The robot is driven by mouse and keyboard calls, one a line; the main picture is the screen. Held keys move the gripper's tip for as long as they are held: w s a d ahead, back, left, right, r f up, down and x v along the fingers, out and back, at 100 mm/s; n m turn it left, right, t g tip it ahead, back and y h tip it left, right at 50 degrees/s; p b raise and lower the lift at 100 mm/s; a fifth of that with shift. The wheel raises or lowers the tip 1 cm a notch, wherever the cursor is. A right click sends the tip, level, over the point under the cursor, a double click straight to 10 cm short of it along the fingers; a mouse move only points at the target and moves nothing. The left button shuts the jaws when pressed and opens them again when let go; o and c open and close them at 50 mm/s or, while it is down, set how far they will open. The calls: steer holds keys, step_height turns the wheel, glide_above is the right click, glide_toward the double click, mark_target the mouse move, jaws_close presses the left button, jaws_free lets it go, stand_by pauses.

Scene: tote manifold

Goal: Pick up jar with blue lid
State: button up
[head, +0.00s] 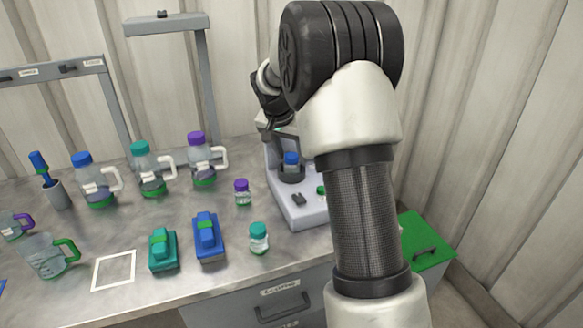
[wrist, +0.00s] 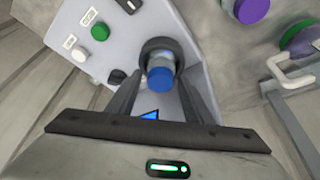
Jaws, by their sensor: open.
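The jar with the blue lid (head: 291,160) stands upright in a dark round holder on a light grey machine (head: 300,210) at the back of the bench. In the wrist view its blue lid (wrist: 161,78) lies between the fingers of my gripper (wrist: 160,95). The gripper is open, with one finger on each side of the jar and visible space between. In the head view my arm hides part of the machine, and the fingertips cannot be made out clearly.
A jar with a purple lid (head: 242,191) and a jar with a teal lid (head: 259,238) stand left of the machine. Bottles with handles (head: 203,160) line the back. Teal (head: 162,249) and blue (head: 208,238) devices lie in front. A green-topped box (head: 425,242) is at right.

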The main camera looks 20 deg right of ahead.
steer(key=shift+x, duration=0.8)
steer(key=shift+r, duration=0.1)
steer(key=c, duration=0.9)
